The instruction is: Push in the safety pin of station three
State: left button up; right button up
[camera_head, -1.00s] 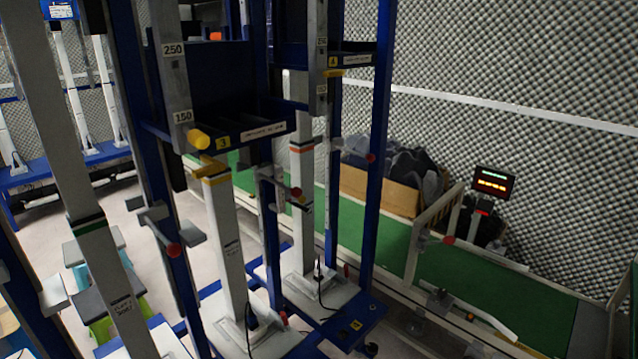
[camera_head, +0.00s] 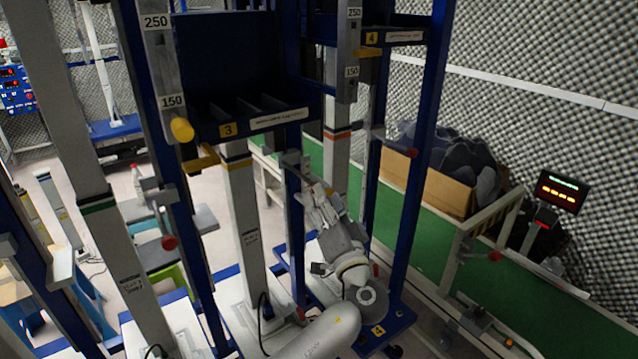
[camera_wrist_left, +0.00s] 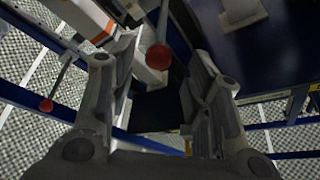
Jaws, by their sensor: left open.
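Station three's shelf carries a yellow "3" label (camera_head: 228,130) in the head view. A yellow cylindrical knob (camera_head: 182,130), which looks like its safety pin, sticks out beside the "150" mark on the grey post (camera_head: 163,70). My left gripper (camera_head: 303,178) is right of and lower than this knob, apart from it, with fingers pointing up. In the left wrist view its fingers (camera_wrist_left: 160,75) are spread, and a red ball on a rod (camera_wrist_left: 159,57) shows between them; I cannot tell its depth. The yellow knob is not clear in that view. My right gripper is out of view.
Blue uprights surround the stations. Red-ball levers stand out at the left upright (camera_head: 169,242) and the right upright (camera_head: 413,153). Station four's shelf (camera_head: 405,37) is at right. A green conveyor (camera_head: 540,305), cardboard box (camera_head: 448,193) and display (camera_head: 563,191) lie farther right.

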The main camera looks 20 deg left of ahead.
aim_at(299, 174)
pick_arm(q)
jog(key=shift+p+x, duration=0.4)
jog(key=shift+x, duration=1.95)
jog(key=shift+d+f, duration=0.1)
jog(key=shift+c, duration=0.3)
grip_shut()
